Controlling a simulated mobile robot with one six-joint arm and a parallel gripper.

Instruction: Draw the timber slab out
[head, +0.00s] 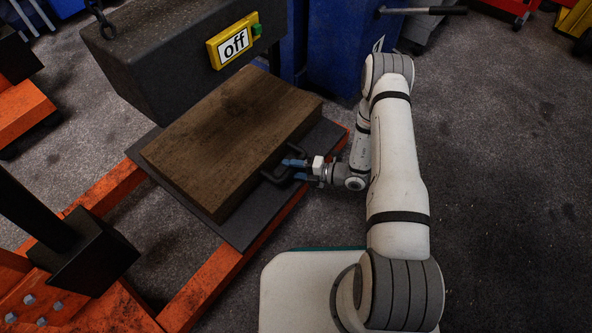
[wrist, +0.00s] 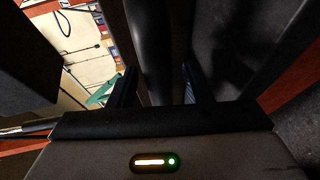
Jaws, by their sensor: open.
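The brown timber slab (head: 232,132) lies flat on a dark plate (head: 238,236) on an orange frame. A black handle (head: 267,177) sticks out from the slab's right side. My gripper (head: 293,169), with blue fingertips, is at this handle. In the wrist view my gripper (wrist: 158,88) is open, and a dark bar (wrist: 152,40), which looks like the handle, runs between the two fingers. I cannot tell whether either finger touches it.
A dark block (head: 165,62) with a yellow "off" sign (head: 234,47) and green button hangs close over the slab's far left side. An orange rail (head: 215,277) runs below the plate. Blue bins (head: 340,50) stand behind. The floor at right is clear.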

